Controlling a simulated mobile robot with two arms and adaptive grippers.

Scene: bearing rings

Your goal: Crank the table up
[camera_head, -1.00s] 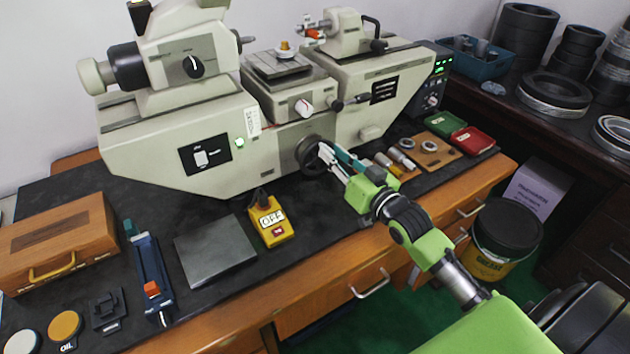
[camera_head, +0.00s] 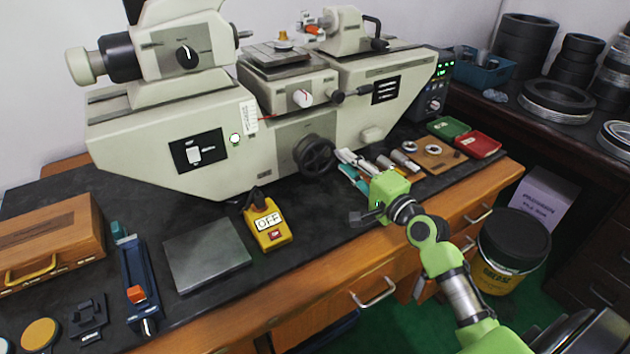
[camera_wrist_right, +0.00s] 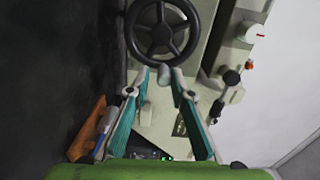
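The measuring machine has a dark handwheel (camera_head: 315,156) low on its front, which also shows at the top of the right wrist view (camera_wrist_right: 162,28). Its small work table (camera_head: 272,62) sits higher, between the two machine heads. My right gripper (camera_head: 343,161) is just to the right of the handwheel. In the right wrist view its two teal fingers (camera_wrist_right: 162,78) are spread, pointing at the wheel's rim. A small grey knob (camera_wrist_right: 164,73) shows between the fingertips; I cannot tell whether they touch it. My left gripper is not in view.
A yellow box marked OFF (camera_head: 267,222) and a grey plate (camera_head: 207,255) lie on the bench left of my right gripper. Metal cylinders, rings on a wooden board (camera_head: 437,156), and green and red trays are to its right. A wooden case (camera_head: 50,240) stands far left.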

